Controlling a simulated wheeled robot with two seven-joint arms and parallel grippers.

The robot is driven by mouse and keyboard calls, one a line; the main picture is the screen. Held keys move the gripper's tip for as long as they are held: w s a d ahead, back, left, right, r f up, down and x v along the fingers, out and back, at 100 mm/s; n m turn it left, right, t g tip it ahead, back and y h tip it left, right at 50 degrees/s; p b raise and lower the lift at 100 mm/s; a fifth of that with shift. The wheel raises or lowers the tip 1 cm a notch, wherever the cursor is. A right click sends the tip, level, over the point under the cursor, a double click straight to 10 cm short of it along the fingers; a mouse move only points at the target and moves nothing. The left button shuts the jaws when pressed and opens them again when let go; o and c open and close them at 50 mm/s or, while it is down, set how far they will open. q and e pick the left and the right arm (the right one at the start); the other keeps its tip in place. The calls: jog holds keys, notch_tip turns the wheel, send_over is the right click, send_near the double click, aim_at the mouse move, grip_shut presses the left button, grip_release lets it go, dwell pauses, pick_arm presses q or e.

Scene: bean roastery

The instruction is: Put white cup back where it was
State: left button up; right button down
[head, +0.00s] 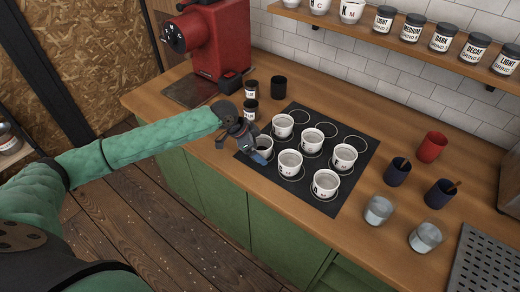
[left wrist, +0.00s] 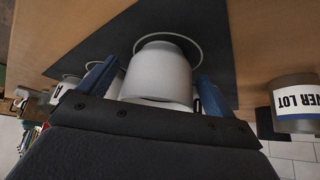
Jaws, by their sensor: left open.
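A white cup (left wrist: 158,72) stands upright on the black mat (left wrist: 110,45), within a pale ring, in the left wrist view. My left gripper (left wrist: 155,85) is open, with one blue finger on each side of this cup. I cannot tell whether the fingers touch it. Several other white cups, such as one at the middle front (head: 290,160), stand on the same mat. My right gripper is out of view.
A red grinder (head: 215,40) and small dark canisters (head: 278,87) stand behind my left gripper. Dark blue cups (head: 397,173), a red cup (head: 431,147) and metal cups (head: 379,209) are right of the mat. The mat's back row of rings (head: 327,129) is empty.

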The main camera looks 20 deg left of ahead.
pick_arm(q)
jog(key=b+v, duration=0.3)
jog(key=v, duration=0.8)
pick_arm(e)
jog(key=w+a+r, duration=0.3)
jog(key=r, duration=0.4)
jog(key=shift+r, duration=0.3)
pick_arm(q)
jog(key=shift+r, duration=0.1)
